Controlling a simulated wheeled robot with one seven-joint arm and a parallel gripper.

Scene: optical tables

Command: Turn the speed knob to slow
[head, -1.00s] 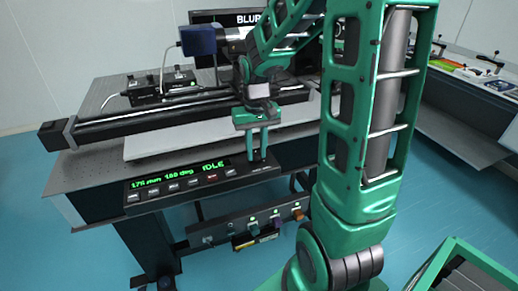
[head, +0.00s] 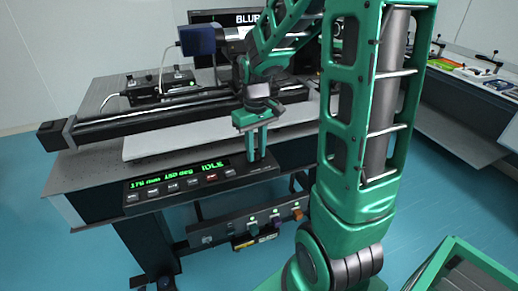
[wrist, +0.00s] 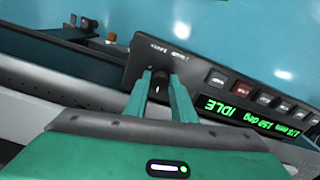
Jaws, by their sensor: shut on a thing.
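The speed knob (wrist: 159,83) is a small dark knob at the end of the control panel (wrist: 205,68), beside small printed labels too small to read surely. My gripper (wrist: 159,80) has its two green fingers on either side of the knob, shut on it. In the head view my gripper (head: 257,156) points down onto the right end of the panel (head: 228,180), and its fingers hide the knob there. The panel's green display (head: 181,174) shows IDLE and a reading that looks like 150 deg.
A row of small buttons, one red (head: 212,177), lies beside the display. A long rail (head: 150,111) and a light slab (head: 190,138) lie behind the panel. A lower bar with coloured parts (head: 252,229) hangs beneath. A monitor (head: 228,17) reads BLUR, partly covered.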

